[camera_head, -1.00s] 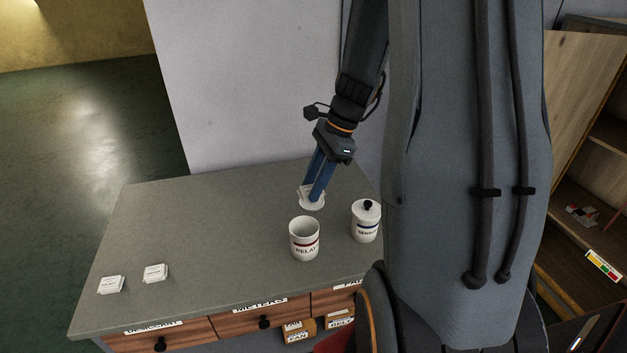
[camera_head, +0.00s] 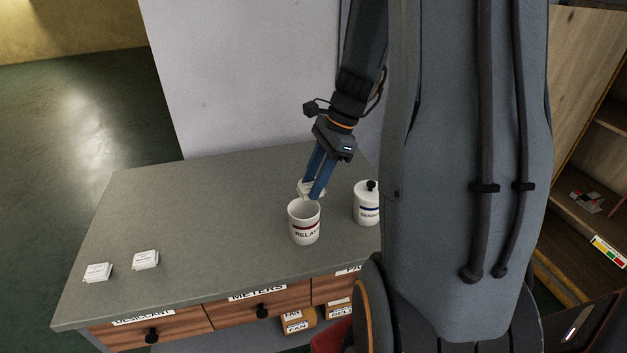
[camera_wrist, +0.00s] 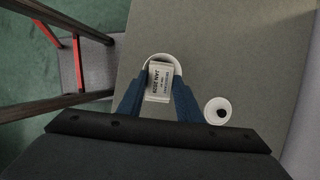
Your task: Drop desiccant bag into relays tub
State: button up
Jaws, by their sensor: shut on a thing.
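My gripper (camera_head: 317,189) is shut on a small white desiccant bag (camera_head: 306,188), held just above the relays tub. The tub (camera_head: 305,228) is a white open cup with a dark red band and a label starting "RELA", standing on the grey bench top. In the wrist view the bag (camera_wrist: 158,82) sits between the blue fingertips, its printed label facing the camera. It overlaps the tub's round opening, and part of the tub's rim (camera_wrist: 163,57) shows around it.
A lidded white tub (camera_head: 366,206) with a blue band and black knob stands to the right. Two more white bags (camera_head: 98,272) (camera_head: 145,260) lie at the bench's left. Drawers (camera_head: 258,303) run along the front. The bench top (camera_head: 200,215) is otherwise clear.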

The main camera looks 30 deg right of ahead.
jog(key=o, duration=1.1)
jog(key=shift+d+r, duration=0.1)
jog(key=b+v, duration=0.1)
jog(key=v, duration=0.6)
jog(key=shift+d+r, duration=0.1)
jog(key=shift+r, duration=0.15)
jog(key=s+a+f+n+h, duration=0.1)
jog(key=s+a+f+n, duration=0.1)
jog(key=a+n, duration=0.3)
jog(key=s+a+f+n+h, duration=0.2)
jog(key=a+n, duration=0.4)
jog(key=n, duration=0.2)
jog(key=s+a+f+n+h, duration=0.1)
jog(key=s+a+f+n, duration=0.1)
jog(key=a+n, duration=0.3)
jog(key=shift+s+a+f+n, duration=0.15)
jog(key=shift+s+f+n, duration=0.1)
jog(key=shift+n, duration=0.4)
jog(key=shift+s+a+f+n, duration=0.1)
jog(key=shift+f+n, duration=0.2)
jog(key=shift+n, duration=0.35)
